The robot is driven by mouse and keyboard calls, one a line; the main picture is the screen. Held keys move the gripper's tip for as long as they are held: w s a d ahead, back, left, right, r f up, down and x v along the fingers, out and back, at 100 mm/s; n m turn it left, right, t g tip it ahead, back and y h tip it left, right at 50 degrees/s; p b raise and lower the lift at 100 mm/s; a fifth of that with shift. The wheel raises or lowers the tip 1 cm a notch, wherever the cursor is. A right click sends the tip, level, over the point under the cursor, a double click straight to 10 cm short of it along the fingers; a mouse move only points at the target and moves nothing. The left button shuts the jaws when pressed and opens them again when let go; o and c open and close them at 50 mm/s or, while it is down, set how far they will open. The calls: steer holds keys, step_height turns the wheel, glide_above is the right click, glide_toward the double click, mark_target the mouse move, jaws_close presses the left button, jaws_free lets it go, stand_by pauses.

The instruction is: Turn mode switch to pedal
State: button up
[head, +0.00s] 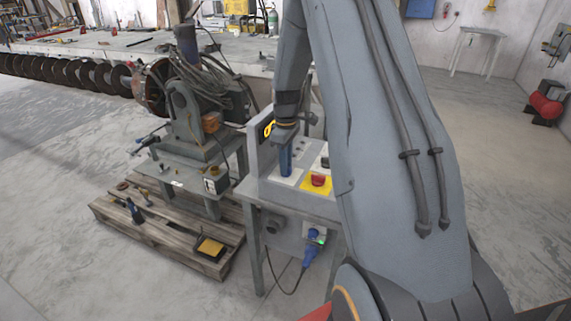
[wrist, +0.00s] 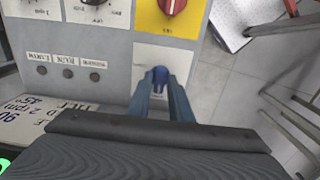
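A blue knob (wrist: 160,75) sits on a white plate (wrist: 178,58) of the grey control panel in the wrist view. My gripper (wrist: 161,84) has its two blue fingers on either side of this knob, close against it with no clear gap, and looks shut on it. The fingers hide part of the plate, and I cannot read its label, so the knob's setting is unclear. In the head view my gripper (head: 286,172) points down onto the panel (head: 262,188), and the fingers hide the knob there.
A red knob on a yellow plate (head: 317,185) is beside my gripper. Several dark buttons (wrist: 67,74) and black knobs share the panel. The auger machine (head: 185,115) on a pallet is at left. My arm hides the panel's right side.

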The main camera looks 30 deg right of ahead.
jaws_close()
steer(key=shift+m, duration=0.4)
steer(key=m+b, duration=0.1)
steer(key=m, duration=0.2)
steer(key=shift+m+b, duration=0.3)
steer(key=shift+m, duration=1.4)
steer(key=shift+o, duration=2.2)
jaws_free()
